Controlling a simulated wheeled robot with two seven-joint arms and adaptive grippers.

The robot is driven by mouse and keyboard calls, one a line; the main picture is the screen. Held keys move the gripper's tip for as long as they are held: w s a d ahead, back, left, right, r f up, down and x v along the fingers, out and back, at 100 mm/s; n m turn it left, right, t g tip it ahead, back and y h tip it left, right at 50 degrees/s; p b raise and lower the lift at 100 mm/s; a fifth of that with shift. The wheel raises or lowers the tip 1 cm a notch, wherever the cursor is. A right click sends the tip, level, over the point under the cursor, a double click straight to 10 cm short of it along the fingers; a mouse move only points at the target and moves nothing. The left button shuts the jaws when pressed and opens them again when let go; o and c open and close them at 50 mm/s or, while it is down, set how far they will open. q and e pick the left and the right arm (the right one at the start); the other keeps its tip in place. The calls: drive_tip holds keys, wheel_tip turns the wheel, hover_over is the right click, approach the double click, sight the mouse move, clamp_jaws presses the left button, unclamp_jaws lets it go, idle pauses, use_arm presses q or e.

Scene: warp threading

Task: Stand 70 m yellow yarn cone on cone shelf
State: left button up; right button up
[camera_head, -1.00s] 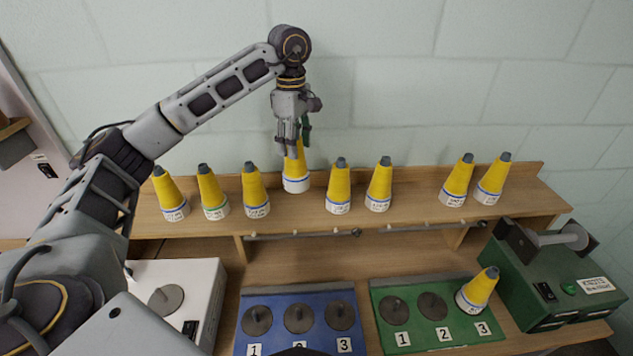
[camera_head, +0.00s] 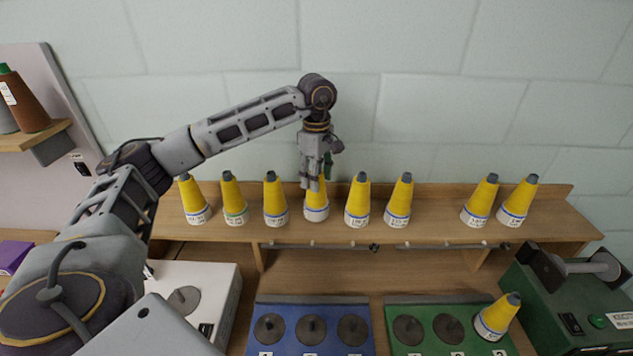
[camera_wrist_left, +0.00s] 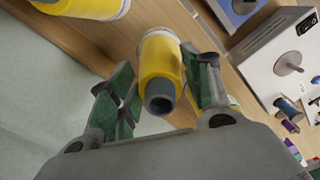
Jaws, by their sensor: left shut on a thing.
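My left gripper (camera_head: 315,182) is shut on the top of a yellow yarn cone (camera_head: 317,204) with a white and blue base band. The cone is upright at the cone shelf (camera_head: 437,214), in the row between other yellow cones. Its base is about level with its neighbours; whether it touches the board I cannot tell. Its label is too small to read. In the left wrist view the held yellow cone (camera_wrist_left: 159,57) shows its grey tip between the green-padded fingers. My right gripper is not in view.
Several similar cones stand on the shelf, the nearest left (camera_head: 275,202) and right (camera_head: 358,203). There is a gap (camera_head: 435,214) right of centre. Below are a blue plate (camera_head: 290,332), a green plate (camera_head: 428,310) with one cone (camera_head: 497,317), and a green machine (camera_head: 560,300).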

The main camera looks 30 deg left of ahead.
use_arm(q)
wheel_tip(320, 180, down, 2)
drive_tip(key=shift+f, duration=0.2)
idle(0.3)
drive_tip(key=o, duration=0.8)
drive_tip(key=shift+o, duration=0.2)
wheel_tip(320, 180, up, 12)
drive_tip(key=shift+r+b, duration=0.2)
drive_tip(key=shift+b, duration=0.1)
